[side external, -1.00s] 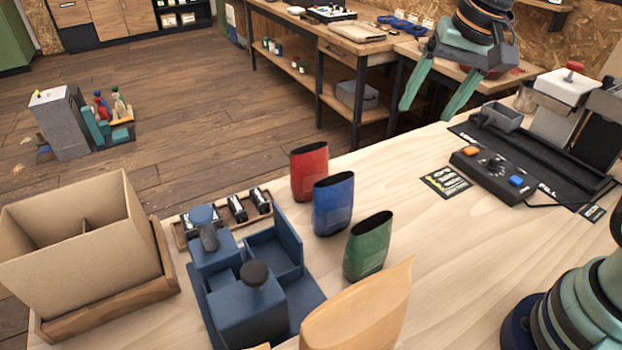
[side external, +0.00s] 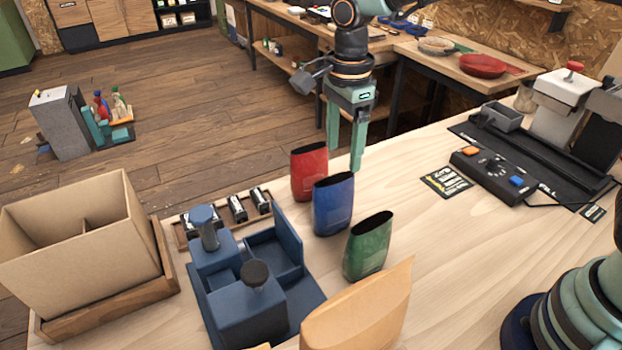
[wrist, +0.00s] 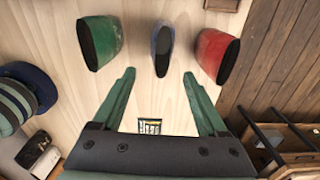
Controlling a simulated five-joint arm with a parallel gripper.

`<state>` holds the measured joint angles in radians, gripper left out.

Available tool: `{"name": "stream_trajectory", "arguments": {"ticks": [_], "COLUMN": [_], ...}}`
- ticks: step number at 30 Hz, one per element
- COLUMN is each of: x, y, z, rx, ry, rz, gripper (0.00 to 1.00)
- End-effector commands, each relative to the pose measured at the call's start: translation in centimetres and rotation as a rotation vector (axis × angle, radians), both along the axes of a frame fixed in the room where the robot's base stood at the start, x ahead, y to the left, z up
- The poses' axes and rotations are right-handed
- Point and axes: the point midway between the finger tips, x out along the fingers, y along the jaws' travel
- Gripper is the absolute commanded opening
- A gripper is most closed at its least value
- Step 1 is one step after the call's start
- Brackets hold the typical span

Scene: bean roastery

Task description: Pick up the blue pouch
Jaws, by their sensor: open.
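The blue pouch (side external: 333,205) stands upright on the pale wooden table, its dark open top facing up. In the side view it is between the red pouch (side external: 309,172) and the green pouch (side external: 368,246). My gripper (side external: 345,160) points down with fingers apart and empty, above and behind the blue pouch. In the wrist view the blue pouch (wrist: 162,50) is ahead of the gap between my fingertips (wrist: 159,72), roughly centred. The green pouch (wrist: 100,40) is to its left and the red pouch (wrist: 214,55) to its right.
A blue fixture (side external: 250,310) and a tan paper bag (side external: 360,310) stand at the front. A cardboard box (side external: 80,235) is at the left. A control box (side external: 492,175) and a card (side external: 445,181) lie to the right. Bare tabletop (side external: 450,240) lies right of the pouches.

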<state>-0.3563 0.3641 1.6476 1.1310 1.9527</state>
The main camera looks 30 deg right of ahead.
Motion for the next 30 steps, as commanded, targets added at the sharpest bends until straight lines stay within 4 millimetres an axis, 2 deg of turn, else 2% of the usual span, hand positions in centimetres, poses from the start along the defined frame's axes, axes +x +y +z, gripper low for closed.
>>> {"name": "stream_trajectory", "arguments": {"ticks": [3, 11, 18, 22, 28, 29, 30], "x": [0.0, 0.1, 0.3, 0.3, 0.3, 0.3, 0.3], "y": [0.0, 0.1, 0.3, 0.3, 0.3, 0.3, 0.3], "z": [-1.6, -3.6, -6.8, -7.5, -7.5, -7.5, -7.5], "rx": [-0.001, -0.001, -0.001, 0.000, 0.000, 0.000, 0.000], "ry": [0.002, 0.002, 0.002, 0.001, -0.001, -0.001, -0.001], "rz": [0.001, 0.001, 0.002, 0.002, 0.002, 0.002, 0.002], "gripper": [0.76, 0.76, 0.76, 0.76, 0.76, 0.68, 0.53]}}
